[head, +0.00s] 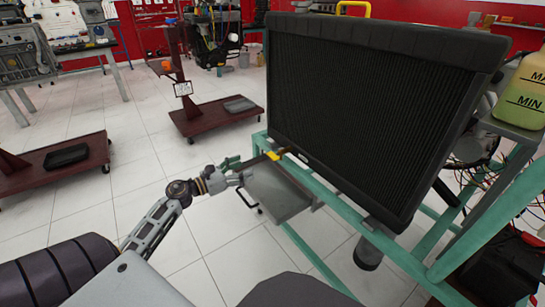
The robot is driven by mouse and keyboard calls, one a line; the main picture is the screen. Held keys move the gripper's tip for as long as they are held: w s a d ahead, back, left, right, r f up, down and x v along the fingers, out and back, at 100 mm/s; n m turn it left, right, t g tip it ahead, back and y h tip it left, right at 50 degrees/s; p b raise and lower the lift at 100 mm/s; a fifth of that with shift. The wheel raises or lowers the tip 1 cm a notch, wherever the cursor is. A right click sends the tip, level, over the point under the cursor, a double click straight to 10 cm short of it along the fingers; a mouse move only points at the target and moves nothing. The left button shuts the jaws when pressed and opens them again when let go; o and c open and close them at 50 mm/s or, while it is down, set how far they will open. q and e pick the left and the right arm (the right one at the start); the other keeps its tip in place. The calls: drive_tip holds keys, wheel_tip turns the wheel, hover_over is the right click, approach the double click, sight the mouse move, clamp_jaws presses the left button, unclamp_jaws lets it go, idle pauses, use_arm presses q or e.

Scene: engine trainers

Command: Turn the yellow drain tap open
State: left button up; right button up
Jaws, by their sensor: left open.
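The yellow drain tap (274,155) is a small yellow piece at the lower left corner of the large black radiator (365,110). My left gripper (247,172) is open, just left of and slightly below the tap in the head view. Its fingers point toward the tap side, and nothing shows between them. I cannot tell whether a finger touches the tap. The gripper is small in the picture, so its fingertips are hard to make out. My right gripper is not in view.
A green frame (305,190) carries the radiator, with a grey tray (277,195) below the tap. A coolant bottle (525,92) and loose wires are at the right. Dark red wheeled stands (212,117) stand at the left; white tiled floor lies free between.

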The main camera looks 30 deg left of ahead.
sight(270, 156)
use_arm(q)
drive_tip(key=shift+b+x, duration=1.15)
drive_tip(key=shift+x, duration=5.6)
drive_tip(key=shift+c, duration=0.4)
drive_tip(key=c, duration=0.9)
drive_tip(key=shift+c, duration=0.3)
